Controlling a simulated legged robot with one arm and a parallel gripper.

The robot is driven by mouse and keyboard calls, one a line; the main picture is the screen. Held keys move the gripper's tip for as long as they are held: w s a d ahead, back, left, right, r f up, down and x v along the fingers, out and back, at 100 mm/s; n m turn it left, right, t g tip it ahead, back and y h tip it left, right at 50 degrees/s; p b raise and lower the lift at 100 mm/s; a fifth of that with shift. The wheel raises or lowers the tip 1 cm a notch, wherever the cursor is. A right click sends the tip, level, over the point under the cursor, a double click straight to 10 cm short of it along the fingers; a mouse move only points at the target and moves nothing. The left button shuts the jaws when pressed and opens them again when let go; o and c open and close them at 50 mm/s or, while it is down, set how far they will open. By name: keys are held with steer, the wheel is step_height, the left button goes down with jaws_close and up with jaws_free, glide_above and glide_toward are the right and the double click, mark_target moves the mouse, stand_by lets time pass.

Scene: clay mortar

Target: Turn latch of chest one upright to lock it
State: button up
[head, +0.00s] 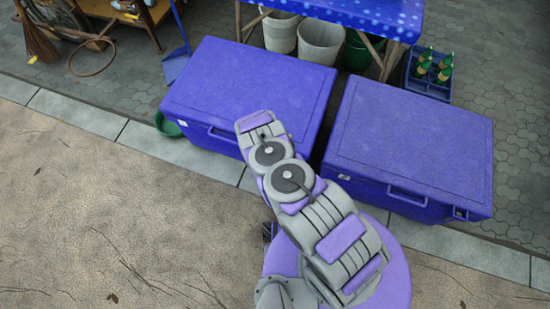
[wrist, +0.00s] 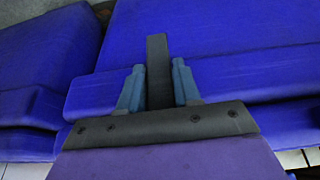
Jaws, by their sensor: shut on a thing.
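Two closed blue chests stand side by side in the head view, a left chest (head: 250,85) and a right chest (head: 408,140). My arm reaches up to the near right corner of the left chest and hides part of its front; the latch there is not visible in the head view. In the wrist view, my gripper (wrist: 158,75) has two blue-grey fingers close together, with a dark upright strip (wrist: 158,55) between them. It is shut at the blue chest's front edge (wrist: 235,88). I cannot make out the latch's angle.
A narrow gap separates the chests. A blue-clothed table (head: 370,12) with buckets (head: 320,40) beneath stands behind. A bottle crate (head: 428,78) is at the back right. A green bowl (head: 168,125) is by the left chest. Open ground lies at the front left.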

steer(key=o, duration=1)
steer(key=shift+a, duration=0.1)
steer(key=shift+c, duration=0.2)
steer(key=p+v, duration=0.4)
steer(key=v, duration=1.3)
steer(key=shift+r, duration=0.15)
